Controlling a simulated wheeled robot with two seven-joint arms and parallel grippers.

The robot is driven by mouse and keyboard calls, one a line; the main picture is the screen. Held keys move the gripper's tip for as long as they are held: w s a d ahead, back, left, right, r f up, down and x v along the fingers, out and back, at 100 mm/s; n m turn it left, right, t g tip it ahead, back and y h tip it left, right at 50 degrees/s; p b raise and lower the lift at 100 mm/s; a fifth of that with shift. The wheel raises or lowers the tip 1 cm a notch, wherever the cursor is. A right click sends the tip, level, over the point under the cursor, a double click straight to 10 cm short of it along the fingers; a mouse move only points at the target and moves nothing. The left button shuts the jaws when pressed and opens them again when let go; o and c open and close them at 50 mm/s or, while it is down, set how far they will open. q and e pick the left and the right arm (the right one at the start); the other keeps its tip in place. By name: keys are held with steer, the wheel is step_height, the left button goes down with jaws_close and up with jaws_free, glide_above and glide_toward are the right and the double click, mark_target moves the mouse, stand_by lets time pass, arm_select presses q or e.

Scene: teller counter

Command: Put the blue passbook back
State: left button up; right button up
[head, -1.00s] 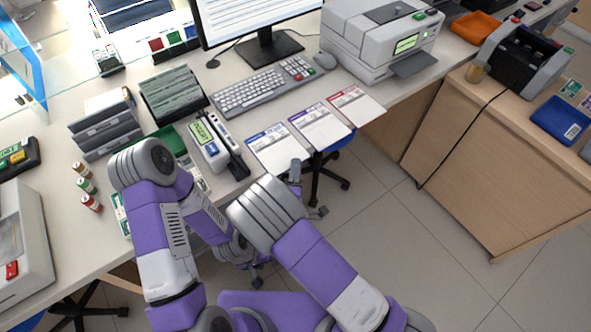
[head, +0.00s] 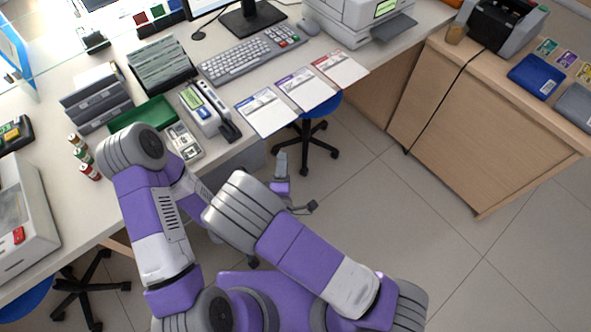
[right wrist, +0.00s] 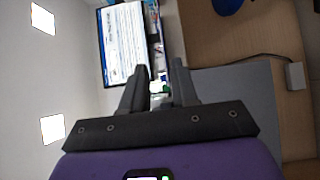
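The blue passbook (head: 536,77) lies flat on the wooden side counter (head: 480,120) at the right of the head view, with a white label at its corner. My right gripper (head: 282,158) is small and partly hidden behind my arm in the head view, in front of the desk's edge and well left of the passbook. In the right wrist view its two fingers (right wrist: 158,78) stand apart with nothing held between them. My left gripper cannot be made out; its forearm runs behind my right arm.
A grey booklet (head: 577,104) lies beside the passbook, with several small coloured cards behind. A black-and-grey machine (head: 500,28) stands on that counter. The desk holds forms (head: 304,90), a keyboard (head: 250,58) and racks (head: 160,62). A chair (head: 318,108) stands between; floor is clear at right.

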steer(key=s+d+f+m+g, duration=0.1)
steer(key=d+f+m+g, duration=0.3)
steer(key=f, duration=0.3)
steer(key=s+d+f+m+g, duration=0.1)
steer(key=d+f+m+g, duration=0.3)
steer(key=f, duration=0.4)
steer(key=s+d+f+m+g+y, duration=0.2)
steer(key=s+m+g, duration=0.2)
steer(key=s+m, duration=0.2)
steer(key=s+d+f+m+g+y, duration=0.2)
steer(key=s+m+g, duration=0.3)
steer(key=s, duration=0.3)
steer(key=shift+s+f+m+y, duration=0.15)
steer(key=shift+f+m+y, duration=0.25)
steer(key=shift+f+y, duration=0.25)
steer(key=shift+r, duration=0.15)
step_height(320, 180, up, 6)
steer(key=p, duration=0.6)
